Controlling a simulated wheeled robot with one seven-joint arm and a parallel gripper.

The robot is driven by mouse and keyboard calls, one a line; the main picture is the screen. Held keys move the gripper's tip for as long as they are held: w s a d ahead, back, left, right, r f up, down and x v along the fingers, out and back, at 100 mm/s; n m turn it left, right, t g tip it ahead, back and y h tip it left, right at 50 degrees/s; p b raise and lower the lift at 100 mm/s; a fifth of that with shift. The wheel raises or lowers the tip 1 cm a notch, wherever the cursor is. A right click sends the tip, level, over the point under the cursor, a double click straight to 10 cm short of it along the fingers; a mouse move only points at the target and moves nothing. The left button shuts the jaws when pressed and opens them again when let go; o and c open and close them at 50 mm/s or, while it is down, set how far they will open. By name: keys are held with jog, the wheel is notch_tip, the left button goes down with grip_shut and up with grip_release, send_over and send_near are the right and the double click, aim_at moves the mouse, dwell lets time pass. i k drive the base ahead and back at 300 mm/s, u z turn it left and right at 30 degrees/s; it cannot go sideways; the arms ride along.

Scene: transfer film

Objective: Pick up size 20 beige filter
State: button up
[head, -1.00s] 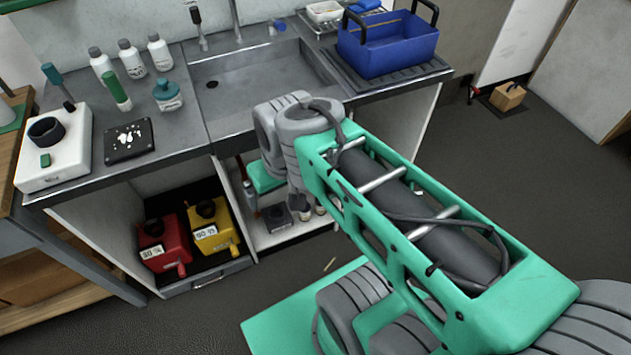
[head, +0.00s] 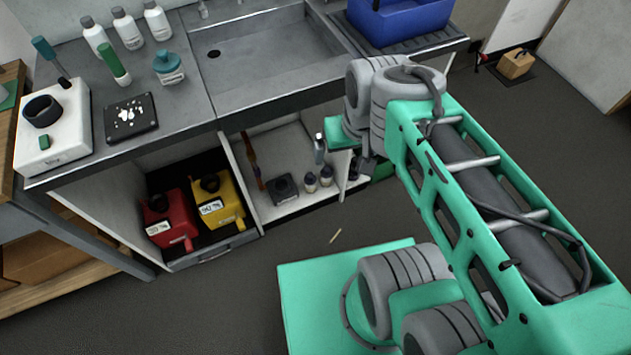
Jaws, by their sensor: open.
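I cannot clearly make out a beige filter marked 20. A small thin beige piece (head: 336,236) lies on the floor in front of the cabinet, but it is too small to identify and no marking can be read. My gripper (head: 343,160) is partly hidden behind my wrist. It is open, pointing down in front of the right part of the open cabinet, above and apart from the beige piece. I see nothing between its fingers.
The cabinet holds a red container (head: 170,222), a yellow container (head: 222,203), a dark box (head: 283,188) and small bottles (head: 318,179). Above are the counter (head: 190,100), sink (head: 265,60) and blue crate (head: 400,20). Open floor (head: 240,300) lies in front.

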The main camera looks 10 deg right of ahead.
aim_at(310, 180)
jog(key=z, duration=1.5)
jog(key=i, duration=1.25)
jog(key=u, duration=4.65)
